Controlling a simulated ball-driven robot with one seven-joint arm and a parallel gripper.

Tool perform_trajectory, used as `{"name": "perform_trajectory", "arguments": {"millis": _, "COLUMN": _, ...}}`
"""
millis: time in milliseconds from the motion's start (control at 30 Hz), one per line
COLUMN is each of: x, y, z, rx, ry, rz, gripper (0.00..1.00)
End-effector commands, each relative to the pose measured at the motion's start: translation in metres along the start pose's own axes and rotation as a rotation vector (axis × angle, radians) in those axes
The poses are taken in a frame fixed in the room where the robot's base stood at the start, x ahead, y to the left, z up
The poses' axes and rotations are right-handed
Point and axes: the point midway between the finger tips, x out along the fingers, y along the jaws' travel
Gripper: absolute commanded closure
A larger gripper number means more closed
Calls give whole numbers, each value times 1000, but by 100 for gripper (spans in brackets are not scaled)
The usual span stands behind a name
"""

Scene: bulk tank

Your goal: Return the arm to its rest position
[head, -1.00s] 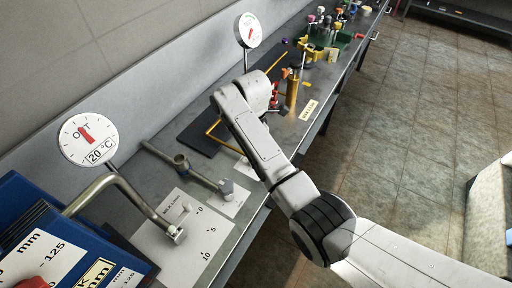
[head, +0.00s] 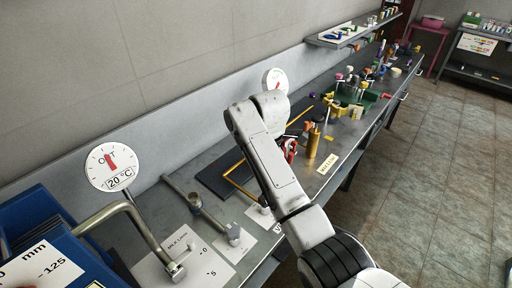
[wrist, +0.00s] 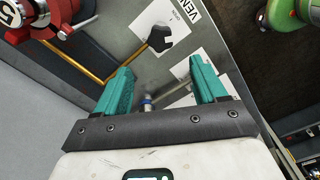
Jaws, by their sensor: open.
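My gripper (wrist: 158,78) shows in the wrist view with its two teal fingers apart and nothing held between them. Below the fingers lie the grey bench top and a metal rod fitting with a blue ring (wrist: 148,103), which appears beneath the gap, apart from the fingers as far as I can tell. In the head view my white arm reaches out over the bench (head: 262,238), and its far end hides my gripper there.
A dial marked 20 °C (head: 112,167) and a bent pipe (head: 128,222) stand at left, beside a blue bin (head: 45,222). A brass cylinder (head: 313,143) stands right of the arm. Bottles and a green tray (head: 362,100) sit farther along. The floor (head: 430,170) at right is clear.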

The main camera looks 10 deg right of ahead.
Motion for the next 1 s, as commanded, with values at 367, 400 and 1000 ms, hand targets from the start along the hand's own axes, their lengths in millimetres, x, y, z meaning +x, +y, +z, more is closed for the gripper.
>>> {"name": "perform_trajectory", "arguments": {"millis": 367, "x": 59, "y": -41, "z": 7, "rx": 189, "ry": 22, "rz": 1, "gripper": 29}}
{"name": "perform_trajectory", "arguments": {"millis": 400, "x": 74, "y": -54, "z": 10, "rx": 249, "ry": 28, "rz": 2, "gripper": 29}}
{"name": "perform_trajectory", "arguments": {"millis": 1000, "x": 200, "y": -297, "z": 56, "rx": 1229, "ry": 69, "rz": 35, "gripper": 29}}
